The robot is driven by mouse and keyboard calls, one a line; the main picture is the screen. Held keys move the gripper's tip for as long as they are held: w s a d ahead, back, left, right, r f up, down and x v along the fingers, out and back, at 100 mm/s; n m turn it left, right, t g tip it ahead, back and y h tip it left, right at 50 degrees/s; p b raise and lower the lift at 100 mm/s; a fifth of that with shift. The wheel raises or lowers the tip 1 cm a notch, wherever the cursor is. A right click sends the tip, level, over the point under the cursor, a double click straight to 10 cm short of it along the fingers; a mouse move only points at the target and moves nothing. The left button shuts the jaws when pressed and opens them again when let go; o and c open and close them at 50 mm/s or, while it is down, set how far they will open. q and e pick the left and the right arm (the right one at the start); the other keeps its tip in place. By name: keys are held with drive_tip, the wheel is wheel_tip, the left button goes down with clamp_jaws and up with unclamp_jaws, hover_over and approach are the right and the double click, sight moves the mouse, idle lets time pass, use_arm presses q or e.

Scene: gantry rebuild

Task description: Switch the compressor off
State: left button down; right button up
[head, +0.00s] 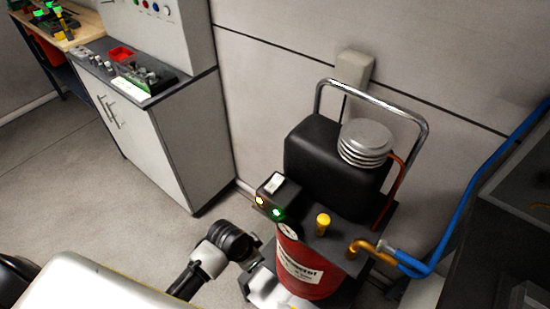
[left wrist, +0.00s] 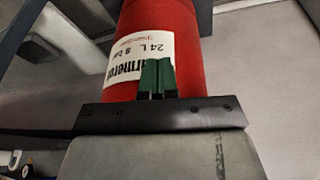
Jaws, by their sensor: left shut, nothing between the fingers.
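The compressor stands on the floor against the wall, with a red tank (head: 308,265) bearing a white label, a black housing (head: 318,160) and a silver finned head (head: 366,143). A small black switch box (head: 279,193) at its left carries a pale rocker switch (head: 274,183). A green lamp (head: 278,212) glows on the box's front, with a small pale-orange lamp beside it. My left gripper (left wrist: 157,66) is shut and empty, its green fingertips in front of the labelled red tank (left wrist: 160,20). In the head view my left arm is low, left of the tank and below the switch box.
A blue hose (head: 465,190) joins a brass elbow (head: 366,247) on the compressor's right. A yellow knob (head: 323,224) and a metal handle (head: 318,97) rise from it. A grey cabinet (head: 165,150) stands at left; the floor (head: 80,165) before it is clear.

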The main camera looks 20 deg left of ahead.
use_arm(q)
wheel_tip(320, 180, up, 15)
drive_tip(key=w+d+m+h+p, duration=0.1)
drive_tip(key=w+d+m+p, duration=0.15)
drive_tip(key=m, duration=0.25)
drive_tip(key=m+g, duration=0.2)
drive_tip(key=m, duration=0.4)
approach(278, 179)
drive_tip(key=s, duration=0.1)
drive_tip(key=s+d+f, duration=0.2)
drive_tip(key=s, duration=0.1)
drive_tip(key=shift+d, duration=0.2)
drive_tip(key=w+a+r+m+g, duration=0.1)
drive_tip(key=w+a+r+m, duration=0.2)
drive_tip(key=r, duration=0.6)
drive_tip(key=shift+w+a+m, duration=0.2)
drive_tip(key=shift+w+m, duration=0.6)
drive_tip(key=shift+w, duration=0.05)
drive_tip(key=shift+f, duration=0.15)
drive_tip(key=p+x, duration=0.1)
drive_tip(key=x, duration=0.3)
drive_tip(key=p+x, duration=0.2)
drive_tip(key=x, duration=0.2)
drive_tip(key=p+x, duration=0.1)
drive_tip(key=x, duration=0.3)
drive_tip(key=shift+w+a+f, duration=0.15)
drive_tip(key=shift+a+f, duration=0.05)
drive_tip(key=shift+f, duration=0.15)
drive_tip(key=shift+f+p, duration=0.3)
drive_tip(key=shift+f, duration=0.35)
